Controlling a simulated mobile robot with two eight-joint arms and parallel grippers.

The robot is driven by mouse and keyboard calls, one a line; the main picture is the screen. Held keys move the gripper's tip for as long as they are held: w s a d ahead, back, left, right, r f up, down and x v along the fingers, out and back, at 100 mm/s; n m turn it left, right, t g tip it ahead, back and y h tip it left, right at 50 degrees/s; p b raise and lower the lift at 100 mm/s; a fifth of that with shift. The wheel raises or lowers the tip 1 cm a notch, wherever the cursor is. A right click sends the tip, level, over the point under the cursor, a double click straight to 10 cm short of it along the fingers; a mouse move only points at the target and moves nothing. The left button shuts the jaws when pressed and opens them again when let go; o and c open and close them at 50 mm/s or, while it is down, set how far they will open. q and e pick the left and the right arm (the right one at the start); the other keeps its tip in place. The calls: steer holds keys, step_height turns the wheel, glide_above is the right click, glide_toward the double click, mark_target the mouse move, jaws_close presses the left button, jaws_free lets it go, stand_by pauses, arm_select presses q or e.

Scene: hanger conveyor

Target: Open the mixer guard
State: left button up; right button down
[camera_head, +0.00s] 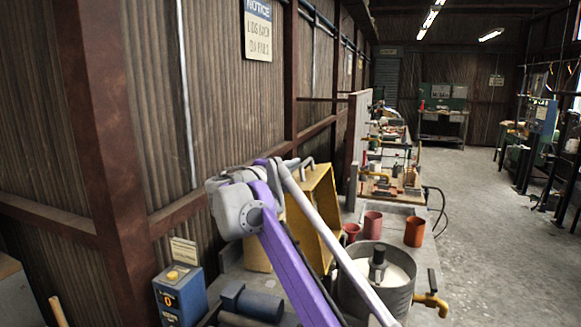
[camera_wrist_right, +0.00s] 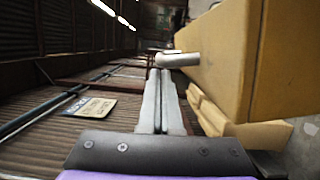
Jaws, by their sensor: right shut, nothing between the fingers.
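The mixer guard (camera_head: 318,215) is a yellow box-like cover. It stands swung up on its side, left of and behind the grey round mixer bowl (camera_head: 349,291), with its hollow side facing right. The bowl's top is uncovered and shows pale contents and a dark spindle (camera_head: 377,264). My right gripper (camera_head: 296,163) is at the guard's upper edge, close to its grey handle. In the right wrist view the gripper (camera_wrist_right: 163,76) is shut and empty, with the guard (camera_wrist_right: 240,70) and its handle (camera_wrist_right: 178,60) just right of the fingertips. Contact is unclear. My left gripper is out of view.
A corrugated wall with a notice sign (camera_head: 258,30) runs close along the left. A blue box with a yellow button (camera_head: 180,296) stands at lower left. Red cups (camera_head: 372,224) and an orange cup (camera_head: 414,231) stand behind the bowl. The floor at right is clear.

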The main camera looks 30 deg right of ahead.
mark_target(312, 179)
steer(key=shift+m, duration=0.9)
steer(key=s+d+r+p, duration=0.2)
steer(key=s, duration=0.1)
steer(key=shift+s+d, duration=0.1)
steer(key=shift+d, duration=0.25)
steer(key=shift+s+d, duration=0.3)
steer(key=shift+d, duration=0.05)
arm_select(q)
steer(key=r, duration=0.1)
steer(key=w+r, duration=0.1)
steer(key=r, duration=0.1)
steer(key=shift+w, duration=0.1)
arm_select(e)
steer(key=shift+s, duration=0.1)
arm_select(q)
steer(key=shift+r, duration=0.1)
